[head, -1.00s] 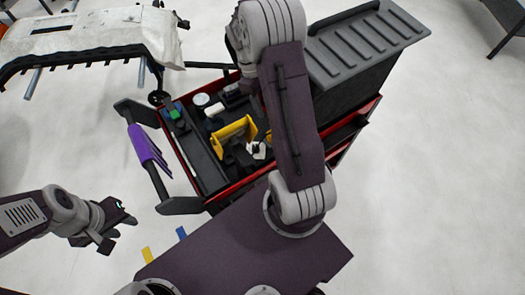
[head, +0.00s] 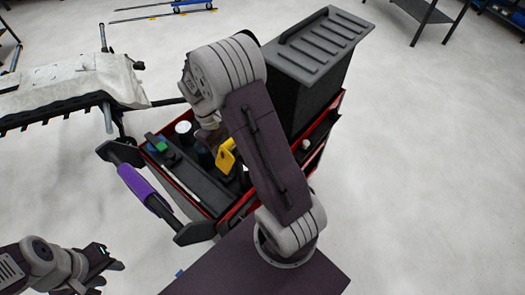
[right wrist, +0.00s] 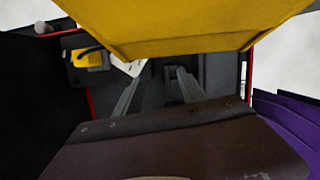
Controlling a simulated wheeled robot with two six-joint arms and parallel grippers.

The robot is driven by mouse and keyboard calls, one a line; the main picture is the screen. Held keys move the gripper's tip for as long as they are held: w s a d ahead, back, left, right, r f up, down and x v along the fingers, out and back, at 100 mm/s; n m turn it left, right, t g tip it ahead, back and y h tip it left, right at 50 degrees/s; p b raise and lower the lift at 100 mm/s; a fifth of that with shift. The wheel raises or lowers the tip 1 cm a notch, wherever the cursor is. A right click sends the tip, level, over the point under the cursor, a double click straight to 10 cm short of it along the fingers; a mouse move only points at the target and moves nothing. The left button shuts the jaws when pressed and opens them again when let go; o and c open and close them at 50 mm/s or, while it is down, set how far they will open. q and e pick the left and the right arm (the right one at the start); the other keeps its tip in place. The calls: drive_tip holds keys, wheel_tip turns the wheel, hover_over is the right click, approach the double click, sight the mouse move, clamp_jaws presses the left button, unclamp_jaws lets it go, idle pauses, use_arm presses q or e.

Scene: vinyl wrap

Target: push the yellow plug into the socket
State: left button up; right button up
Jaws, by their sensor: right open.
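In the right wrist view, a small yellow block with a dark cable (right wrist: 88,59), which looks like the plug, sits at the left against a dark grey housing. Whether it is seated in a socket I cannot tell. My right gripper (right wrist: 155,84) is open, with two grey fingers apart and nothing visible between them, to the right of the yellow block. In the head view my right arm hides that gripper and the plug. My left gripper (head: 103,274) is open and empty at the lower left, away from the cart and partly cut off by the frame edge.
A red-edged tool cart (head: 232,212) stands ahead, with a purple handle (head: 137,183) and a ridged grey lid (head: 318,42). A larger yellow piece (head: 226,155) in the cart also crosses the top of the wrist view (right wrist: 190,25). Floor at right is clear.

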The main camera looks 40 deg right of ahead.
drive_tip(key=a+f, duration=0.1)
drive_tip(key=f, duration=0.2)
drive_tip(key=a+f, duration=0.1)
drive_tip(key=f, duration=0.1)
drive_tip(key=shift+s+a+f, duration=0.1)
drive_tip(key=shift+a+f, duration=0.2)
drive_tip(key=shift+a, duration=0.05)
drive_tip(key=s+d+p+v, duration=0.1)
drive_tip(key=p+v, duration=0.4)
drive_tip(key=v, duration=0.8)
drive_tip(key=shift+a+r, duration=0.4)
drive_tip(key=shift+r, duration=0.2)
drive_tip(key=shift+d, duration=0.1)
